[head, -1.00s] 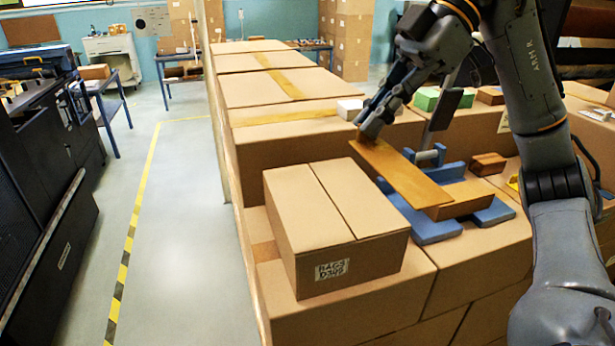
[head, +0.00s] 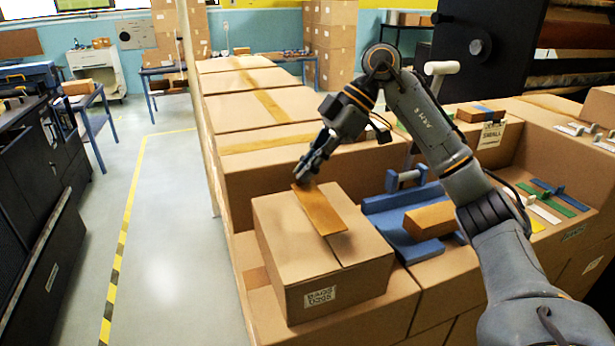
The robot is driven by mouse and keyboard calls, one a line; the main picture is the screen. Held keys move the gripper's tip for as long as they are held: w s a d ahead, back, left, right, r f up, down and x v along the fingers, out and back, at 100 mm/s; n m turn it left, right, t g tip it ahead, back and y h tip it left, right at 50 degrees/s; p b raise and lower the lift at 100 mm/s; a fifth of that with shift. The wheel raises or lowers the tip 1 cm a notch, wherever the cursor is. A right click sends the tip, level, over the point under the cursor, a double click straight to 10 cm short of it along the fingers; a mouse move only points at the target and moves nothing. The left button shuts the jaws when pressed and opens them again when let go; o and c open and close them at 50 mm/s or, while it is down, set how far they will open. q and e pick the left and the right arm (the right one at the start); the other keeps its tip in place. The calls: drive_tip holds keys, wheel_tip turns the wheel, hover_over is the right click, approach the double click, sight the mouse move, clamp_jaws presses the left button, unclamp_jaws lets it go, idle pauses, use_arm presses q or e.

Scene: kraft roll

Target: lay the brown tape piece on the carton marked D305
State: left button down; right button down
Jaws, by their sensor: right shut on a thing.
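The brown tape piece (head: 320,212) is a flat, stiff-looking strip in the head view. My right gripper (head: 303,176) is shut on its far end. The strip extends toward the viewer over the top of the carton marked D305 (head: 285,250), roughly along the carton's top seam. A small shadow shows under its near end; I cannot tell whether the rest touches the carton. The carton is closed, with a white label (head: 320,296) on its front. My left gripper is not in view.
A blue tape dispenser (head: 395,205) with a brown block (head: 430,220) stands right of the carton. Larger cartons (head: 255,105) with tape strips run behind. An open-topped bay with small tools (head: 545,205) lies at the right. The floor aisle (head: 175,240) at left is clear.

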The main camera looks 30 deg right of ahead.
drive_tip(key=f, duration=0.3)
drive_tip(key=shift+w+f, duration=0.25)
drive_tip(key=shift+f, duration=0.05)
drive_tip(key=shift+s, duration=0.1)
drive_tip(key=shift+f, duration=0.15)
drive_tip(key=c, duration=1.5)
unclamp_jaws()
